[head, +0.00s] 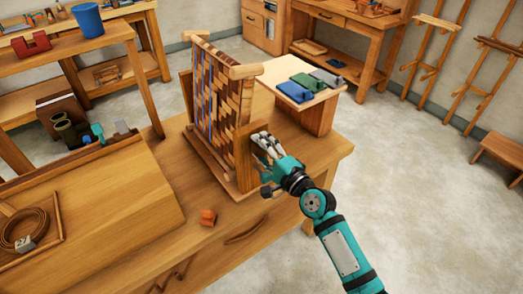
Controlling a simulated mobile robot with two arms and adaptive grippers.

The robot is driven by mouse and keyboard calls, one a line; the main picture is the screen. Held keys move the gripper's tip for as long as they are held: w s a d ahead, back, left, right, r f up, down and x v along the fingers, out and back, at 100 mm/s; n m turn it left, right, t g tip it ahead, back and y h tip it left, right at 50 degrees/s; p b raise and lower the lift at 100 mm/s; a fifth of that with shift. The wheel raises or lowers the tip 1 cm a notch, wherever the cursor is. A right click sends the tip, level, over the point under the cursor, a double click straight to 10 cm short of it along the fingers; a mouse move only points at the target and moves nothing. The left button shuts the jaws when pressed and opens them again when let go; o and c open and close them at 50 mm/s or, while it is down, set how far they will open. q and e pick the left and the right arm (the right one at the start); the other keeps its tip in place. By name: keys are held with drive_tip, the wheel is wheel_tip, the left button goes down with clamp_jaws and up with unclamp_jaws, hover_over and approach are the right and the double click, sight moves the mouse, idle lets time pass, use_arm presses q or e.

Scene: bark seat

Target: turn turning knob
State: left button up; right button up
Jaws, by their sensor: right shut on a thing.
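My right gripper (266,143) is at the right end of an upright wooden frame (246,160) with woven brown, cream and blue strips (213,92). Its pale fingers are closed against the side of the frame's end post. The turning knob is not clearly visible; the fingers cover the spot where they grip, so I cannot make out its shape or angle. My left gripper is not in view.
The frame stands on a wooden workbench (165,235). A small orange-brown block (207,216) lies near its front edge. A side stand (312,112) holds blue, green and grey pieces. A coil (28,230) lies left.

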drive_tip(key=n, duration=0.4)
drive_tip(key=shift+f+n+b, duration=0.15)
drive_tip(key=shift+n+b, duration=0.25)
drive_tip(key=n, duration=1)
drive_tip(key=shift+n, duration=0.4)
drive_tip(key=n, duration=0.4)
drive_tip(key=shift+p, duration=0.4)
drive_tip(key=shift+d, duration=0.1)
drive_tip(key=o, duration=1.2)
